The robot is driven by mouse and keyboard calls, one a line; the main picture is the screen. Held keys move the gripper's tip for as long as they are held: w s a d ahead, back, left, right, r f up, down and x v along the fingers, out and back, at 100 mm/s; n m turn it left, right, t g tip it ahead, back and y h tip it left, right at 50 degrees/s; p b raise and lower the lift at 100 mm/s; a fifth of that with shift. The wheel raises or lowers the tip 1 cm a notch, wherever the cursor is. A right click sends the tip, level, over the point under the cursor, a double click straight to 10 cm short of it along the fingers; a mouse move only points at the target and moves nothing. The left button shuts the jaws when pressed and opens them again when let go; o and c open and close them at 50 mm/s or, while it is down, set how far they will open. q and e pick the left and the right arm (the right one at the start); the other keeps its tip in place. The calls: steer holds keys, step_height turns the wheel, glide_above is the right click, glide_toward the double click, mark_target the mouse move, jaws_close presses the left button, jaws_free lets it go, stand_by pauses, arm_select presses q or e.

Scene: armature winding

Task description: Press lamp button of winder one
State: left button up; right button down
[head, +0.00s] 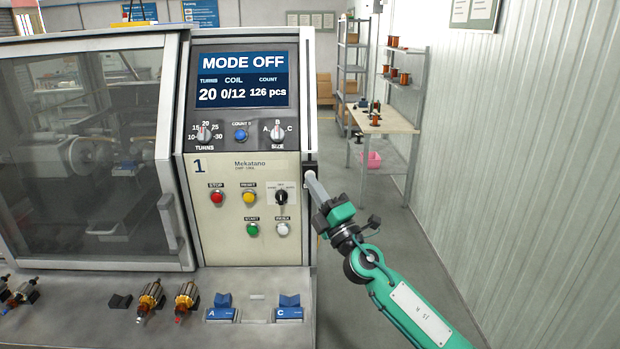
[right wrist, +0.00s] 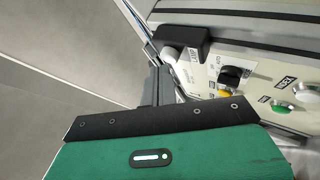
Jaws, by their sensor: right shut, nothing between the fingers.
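Winder one (head: 245,165) stands at left centre in the head view, its panel marked 1 and its screen reading MODE OFF. A black box (head: 309,166) sits on the right edge of the panel. In the right wrist view this box (right wrist: 181,40) carries a small label and a pale round button (right wrist: 171,54). My right gripper (head: 314,180) is shut and empty, its fingers pointing up and left at the box. In the wrist view its grey fingertips (right wrist: 157,78) are close to the pale button; whether they touch cannot be told. My left gripper is not in view.
The panel holds a red stop button (head: 216,197), a yellow button (head: 249,197), a black selector (head: 281,197), a green button (head: 252,230) and a white button (head: 282,229). Armatures (head: 187,297) lie on the front ledge.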

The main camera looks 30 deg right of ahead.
steer(key=s+a, duration=0.2)
steer(key=s, duration=0.1)
steer(key=s+a+p, duration=0.1)
steer(key=s, duration=0.1)
stand_by(0.3)
stand_by(0.4)
